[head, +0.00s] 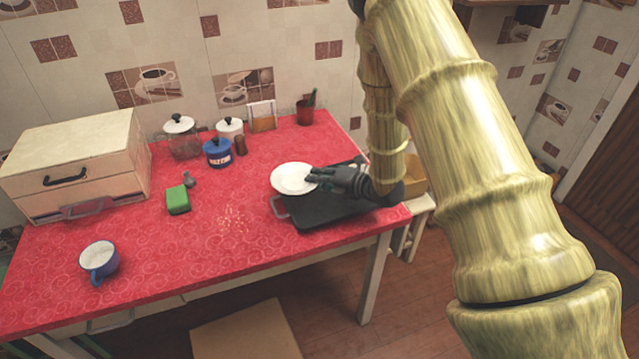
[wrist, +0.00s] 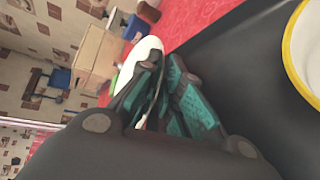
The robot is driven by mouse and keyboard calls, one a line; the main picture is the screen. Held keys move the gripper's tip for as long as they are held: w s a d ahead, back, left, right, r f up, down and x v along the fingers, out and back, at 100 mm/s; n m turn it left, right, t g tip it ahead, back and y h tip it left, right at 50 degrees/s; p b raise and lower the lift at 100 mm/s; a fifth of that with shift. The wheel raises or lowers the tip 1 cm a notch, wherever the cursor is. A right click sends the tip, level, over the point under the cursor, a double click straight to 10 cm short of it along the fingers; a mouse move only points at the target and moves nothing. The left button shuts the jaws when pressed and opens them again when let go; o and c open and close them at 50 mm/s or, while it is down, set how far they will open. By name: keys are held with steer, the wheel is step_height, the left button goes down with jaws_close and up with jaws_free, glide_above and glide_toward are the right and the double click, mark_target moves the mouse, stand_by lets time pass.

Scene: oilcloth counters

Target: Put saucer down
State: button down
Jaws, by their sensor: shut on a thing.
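The white saucer (head: 291,181) is at the far left corner of the black tray (head: 318,214), partly over the red cloth in the head view. My gripper (head: 312,176) is shut on its right edge. In the wrist view the saucer (wrist: 146,50) shows as a white sliver between the green-padded fingers (wrist: 160,95). The fingers hide part of it. I cannot tell whether it touches the tray or the counter.
A white dish with a yellow rim (wrist: 288,50) is beside my gripper over the dark tray in the wrist view. A green sponge (head: 178,199), blue canister (head: 217,153) and blue mug (head: 99,261) stand left. Red cloth (head: 190,245) is clear at the front.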

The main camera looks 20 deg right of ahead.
mark_target(319, 195)
steer(key=shift+w+d, duration=0.25)
steer(key=shift+d, duration=0.1)
steer(key=shift+d+f, duration=0.1)
steer(key=shift+f, duration=0.2)
steer(key=shift+w+f+p, duration=0.1)
steer(key=shift+f+p, duration=0.4)
steer(key=shift+f, duration=1)
steer(key=shift+f+b, duration=0.35)
steer(key=shift+f, duration=0.1)
steer(key=c, duration=1.9)
jaws_free()
steer(key=shift+o, duration=0.2)
